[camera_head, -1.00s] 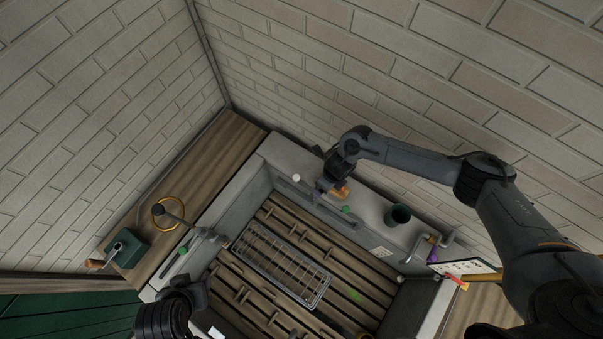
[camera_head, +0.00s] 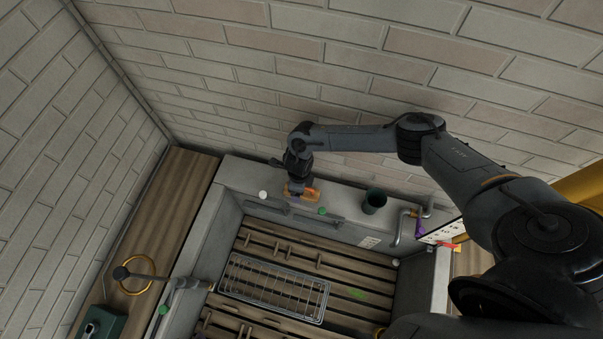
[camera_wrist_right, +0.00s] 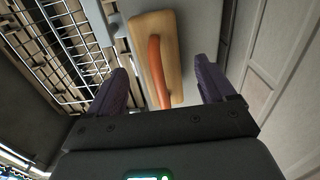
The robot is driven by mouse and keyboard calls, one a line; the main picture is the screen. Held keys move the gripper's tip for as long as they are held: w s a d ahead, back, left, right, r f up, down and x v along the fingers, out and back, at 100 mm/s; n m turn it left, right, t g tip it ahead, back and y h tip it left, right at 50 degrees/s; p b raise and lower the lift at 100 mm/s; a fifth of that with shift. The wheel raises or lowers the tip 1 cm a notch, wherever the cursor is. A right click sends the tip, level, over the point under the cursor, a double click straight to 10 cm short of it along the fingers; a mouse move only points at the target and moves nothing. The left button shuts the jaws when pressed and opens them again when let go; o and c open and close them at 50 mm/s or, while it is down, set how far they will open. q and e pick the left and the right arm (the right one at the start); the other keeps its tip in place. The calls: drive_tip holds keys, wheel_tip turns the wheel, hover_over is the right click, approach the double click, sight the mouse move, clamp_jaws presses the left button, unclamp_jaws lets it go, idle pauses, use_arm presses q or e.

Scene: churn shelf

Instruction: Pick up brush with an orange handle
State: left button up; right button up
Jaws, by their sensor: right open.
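The brush (camera_wrist_right: 174,45) has a flat wooden body and a long orange handle. In the right wrist view it lies lengthwise between my gripper's fingers, its handle end towards the palm. In the head view the brush (camera_head: 312,193) is on the grey ledge along the back wall, partly hidden by my gripper. My right gripper (camera_wrist_right: 162,70) is open, with one dark purple finger on each side of the brush and visible gaps. In the head view my right gripper (camera_head: 298,192) is over the ledge at the brush. My left gripper is not in view.
A dark green cup (camera_head: 374,201) stands right of the brush on the ledge. A small white object (camera_head: 263,195) is to its left. A metal wire rack (camera_head: 272,288) sits on wooden slats in the basin in front. The brick wall is close behind.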

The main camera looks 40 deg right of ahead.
wheel_tip(320, 180, down, 4)
drive_tip(key=shift+s+r+b, duration=0.1)
drive_tip(key=shift+b, duration=0.9)
drive_tip(key=shift+r, duration=0.1)
drive_tip(key=c, duration=1.1)
